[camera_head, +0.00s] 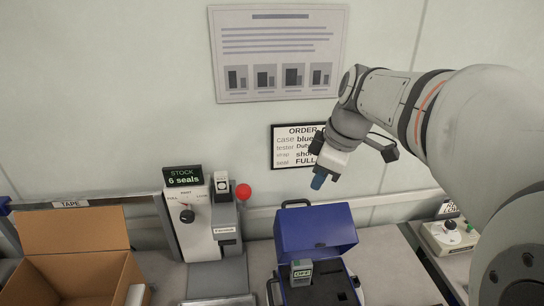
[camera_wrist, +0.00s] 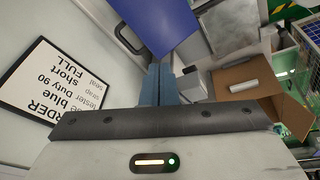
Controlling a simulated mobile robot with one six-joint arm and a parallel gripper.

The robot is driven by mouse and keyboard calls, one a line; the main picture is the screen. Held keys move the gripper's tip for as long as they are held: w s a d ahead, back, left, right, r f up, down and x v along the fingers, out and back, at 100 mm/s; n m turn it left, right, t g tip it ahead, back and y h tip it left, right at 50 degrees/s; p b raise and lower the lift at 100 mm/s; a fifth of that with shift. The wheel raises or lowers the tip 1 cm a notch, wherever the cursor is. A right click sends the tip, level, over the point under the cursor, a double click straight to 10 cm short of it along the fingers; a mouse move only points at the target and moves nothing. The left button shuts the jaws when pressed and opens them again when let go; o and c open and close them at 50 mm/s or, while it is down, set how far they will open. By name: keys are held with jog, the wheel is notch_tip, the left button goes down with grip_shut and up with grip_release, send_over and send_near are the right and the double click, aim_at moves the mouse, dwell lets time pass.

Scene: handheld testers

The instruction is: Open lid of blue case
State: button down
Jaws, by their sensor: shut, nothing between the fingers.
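The blue case (camera_head: 325,232) stands on the counter at lower centre in the head view. Its lid is up at the back, and the dark inside of the base (camera_head: 328,292) shows below it. A grey-green tester (camera_head: 301,270) with a small display sits in the base. The fingers are shut and empty. In the wrist view the fingers (camera_wrist: 160,84) are together, and the blue lid (camera_wrist: 165,18) with a dark handle (camera_wrist: 128,40) shows beyond them.
A seal machine (camera_head: 205,220) with a red knob stands left of the case. An open cardboard box (camera_head: 75,230) is at the far left. A tester device (camera_head: 450,236) stands at the right. The order sign (camera_head: 292,147) hangs on the wall behind. Counter right of the case is clear.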

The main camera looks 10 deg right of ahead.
jog(key=w+d+n+y+b, duration=0.1)
jog(key=w+d+n+b, duration=0.1)
jog(key=w+n, duration=0.3)
jog(key=x, duration=0.9)
jog(key=shift+w+a+f+p, duration=0.2)
jog(key=shift+p, duration=0.15)
jog(key=w+f, duration=0.2)
jog(key=f, duration=0.1)
jog(key=shift+p, duration=0.3)
jog(key=shift+w+a+f, duration=0.1)
jog(key=shift+w+f, duration=0.15)
jog(key=shift+f, duration=0.15)
